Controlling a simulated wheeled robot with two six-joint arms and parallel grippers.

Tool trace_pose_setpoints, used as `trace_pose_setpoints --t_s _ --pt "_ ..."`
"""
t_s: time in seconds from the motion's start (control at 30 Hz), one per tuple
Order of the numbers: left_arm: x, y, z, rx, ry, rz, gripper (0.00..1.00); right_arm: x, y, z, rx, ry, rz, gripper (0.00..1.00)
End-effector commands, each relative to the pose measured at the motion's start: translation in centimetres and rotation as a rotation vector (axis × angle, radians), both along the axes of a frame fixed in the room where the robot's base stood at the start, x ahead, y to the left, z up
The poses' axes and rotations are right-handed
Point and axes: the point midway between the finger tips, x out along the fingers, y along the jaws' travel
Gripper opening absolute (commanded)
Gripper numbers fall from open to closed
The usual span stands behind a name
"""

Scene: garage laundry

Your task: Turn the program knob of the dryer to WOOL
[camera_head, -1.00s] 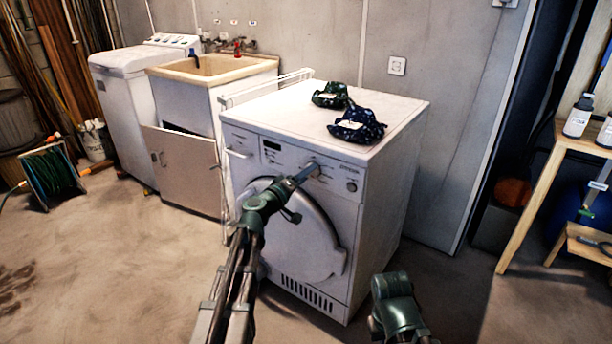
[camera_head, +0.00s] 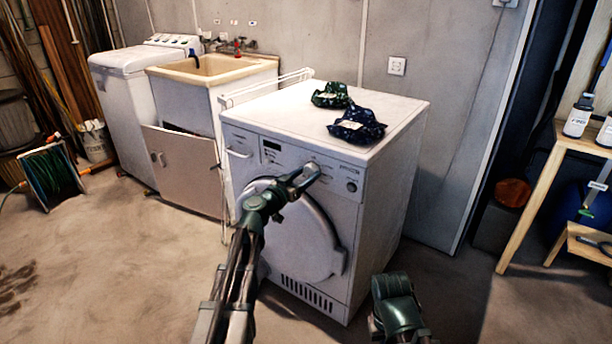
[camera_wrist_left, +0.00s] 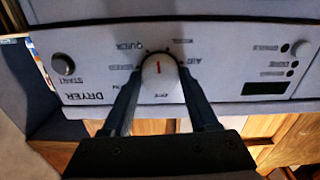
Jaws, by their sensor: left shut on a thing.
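The white dryer (camera_head: 375,210) stands in the middle of the head view, its front panel facing me. Its program knob (camera_wrist_left: 159,76) is a white round knob with a red mark, seen in the left wrist view, where the panel appears upside down. The red mark points up in that picture, toward the gap between the QUICK label and a blurred label at the upper right. AIR is read to the right; other labels are too blurred. My left gripper (camera_wrist_left: 160,92) is shut on the knob, one finger on each side. In the head view the gripper (camera_head: 308,173) covers the knob.
Two dark patterned cloth bundles (camera_head: 357,126) lie on the dryer's top. A START button (camera_wrist_left: 63,64) and a small display (camera_wrist_left: 265,88) flank the knob. A sink cabinet (camera_head: 185,170) stands left, a wooden shelf (camera_head: 530,205) right.

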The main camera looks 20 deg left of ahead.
Motion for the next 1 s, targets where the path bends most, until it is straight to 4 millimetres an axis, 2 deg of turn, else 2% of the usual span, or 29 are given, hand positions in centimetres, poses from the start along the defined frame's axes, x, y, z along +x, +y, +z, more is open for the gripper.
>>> trace_pose_setpoints --t_s 0.2,0.5,1.0 --pt "-0.18 -0.12 -0.1 0.169 -0.059 -0.003 0.04 0.0 0.0 -0.05 0.0 0.0 0.0 0.0" --pt "-0.18 -0.12 -0.11 0.324 -0.116 -0.003 0.04 0.0 0.0 -0.05 0.0 0.0 0.0 0.0" --pt "-0.19 -0.12 -0.11 0.395 -0.142 -0.003 0.04 0.0 0.0 -0.05 0.0 0.0 0.0 0.0"
